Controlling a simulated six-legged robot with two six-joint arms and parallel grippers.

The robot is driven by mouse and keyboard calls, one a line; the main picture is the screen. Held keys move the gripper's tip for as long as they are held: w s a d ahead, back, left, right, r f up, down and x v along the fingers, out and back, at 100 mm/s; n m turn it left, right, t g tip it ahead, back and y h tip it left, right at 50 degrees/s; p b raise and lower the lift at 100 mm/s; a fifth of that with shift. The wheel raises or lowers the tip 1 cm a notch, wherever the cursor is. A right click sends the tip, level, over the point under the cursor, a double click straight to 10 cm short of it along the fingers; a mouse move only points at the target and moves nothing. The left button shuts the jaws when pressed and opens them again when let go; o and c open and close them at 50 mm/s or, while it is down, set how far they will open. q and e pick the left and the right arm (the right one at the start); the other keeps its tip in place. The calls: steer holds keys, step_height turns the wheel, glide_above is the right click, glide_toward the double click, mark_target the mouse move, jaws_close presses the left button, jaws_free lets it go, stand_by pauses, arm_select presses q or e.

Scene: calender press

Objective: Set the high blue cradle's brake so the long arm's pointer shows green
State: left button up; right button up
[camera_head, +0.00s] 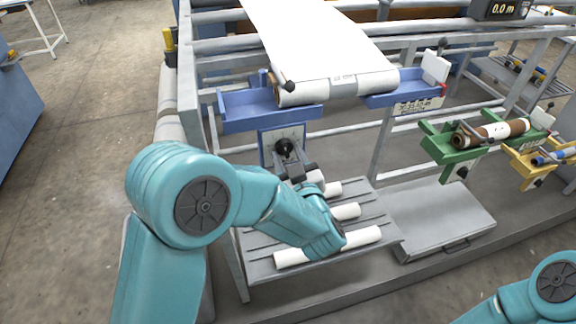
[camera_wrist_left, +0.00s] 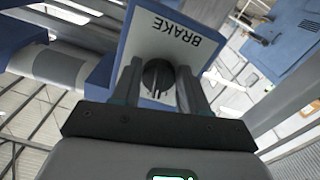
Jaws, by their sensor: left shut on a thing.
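The high blue cradle (camera_head: 268,112) stands at the front of the press frame and bears a white roll (camera_head: 310,92) whose web runs up and back. Below its left part hangs a blue-edged brake panel (camera_head: 268,144) with a black knob (camera_head: 284,147). In the left wrist view the panel (camera_wrist_left: 172,37) reads BRAKE upside down, and its black knob (camera_wrist_left: 157,77) sits between my fingers. My left gripper (camera_head: 287,160) is shut on this knob; it also shows in the left wrist view (camera_wrist_left: 158,92). I cannot make out the long arm's pointer or any green mark. My right gripper is out of view.
A rack (camera_head: 388,222) with several white rolls (camera_head: 292,257) lies below the brake. A green cradle (camera_head: 437,143) and a yellow cradle (camera_head: 520,163) stand lower at the right. A grey box (camera_head: 440,212) sits between. A display (camera_head: 500,9) reads 0.0 m.

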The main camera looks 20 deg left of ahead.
arm_select(q)
steer(key=n+b, duration=0.3)
steer(key=b, duration=0.2)
steer(key=shift+w+d+f+n, duration=0.1)
steer(key=shift+d+f+n, duration=0.1)
steer(key=shift+n, duration=0.2)
steer(key=shift+r+n+b, duration=0.3)
steer(key=shift+n+b, duration=0.6)
steer(key=shift+b, duration=0.2)
steer(key=o, duration=1.1)
steer(key=shift+c, duration=0.2)
